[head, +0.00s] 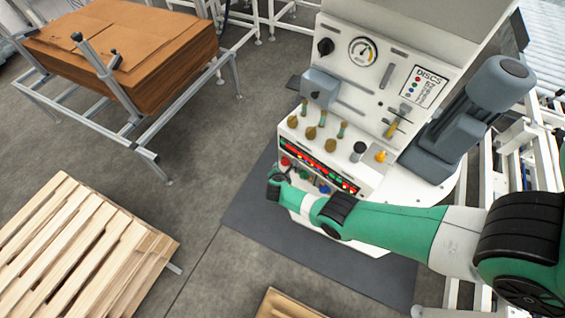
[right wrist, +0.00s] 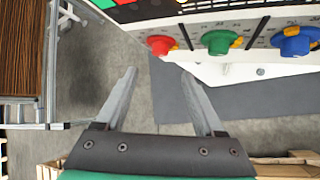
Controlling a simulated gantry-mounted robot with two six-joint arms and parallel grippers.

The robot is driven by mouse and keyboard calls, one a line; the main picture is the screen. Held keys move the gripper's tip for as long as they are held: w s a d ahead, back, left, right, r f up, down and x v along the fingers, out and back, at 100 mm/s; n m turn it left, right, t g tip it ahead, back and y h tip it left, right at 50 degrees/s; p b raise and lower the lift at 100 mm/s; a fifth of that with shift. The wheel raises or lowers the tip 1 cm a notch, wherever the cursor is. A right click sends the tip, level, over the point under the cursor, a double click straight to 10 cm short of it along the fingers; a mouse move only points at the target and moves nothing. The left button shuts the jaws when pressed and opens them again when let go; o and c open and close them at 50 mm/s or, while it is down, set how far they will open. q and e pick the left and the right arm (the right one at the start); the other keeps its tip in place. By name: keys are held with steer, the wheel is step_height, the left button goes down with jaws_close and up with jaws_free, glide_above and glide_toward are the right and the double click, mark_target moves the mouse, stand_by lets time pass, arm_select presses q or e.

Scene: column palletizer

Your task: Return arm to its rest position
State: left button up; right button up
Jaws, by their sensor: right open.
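My right arm, green with black joints, reaches in from the right in the head view. Its gripper (head: 279,178) is at the front of the white control panel (head: 345,172), close to the red knob (head: 286,161); its fingers are mostly hidden there. In the right wrist view the two grey fingers (right wrist: 158,76) are spread apart with nothing between them. The red knob (right wrist: 160,45), green knob (right wrist: 219,41) and blue knob (right wrist: 292,42) stand beyond the fingertips, apart from them. My left gripper is not in view.
A stack of brown sheets (head: 130,45) lies on a metal-framed table at the upper left. A wooden pallet stack (head: 75,245) stands at the lower left. A dark mat (head: 265,225) lies below the panel. Grey floor (head: 200,190) between them is clear.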

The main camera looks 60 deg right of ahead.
steer(key=shift+s+a+r, duration=0.1)
steer(key=shift+a+r, duration=0.05)
steer(key=shift+a, duration=0.05)
stand_by(0.5)
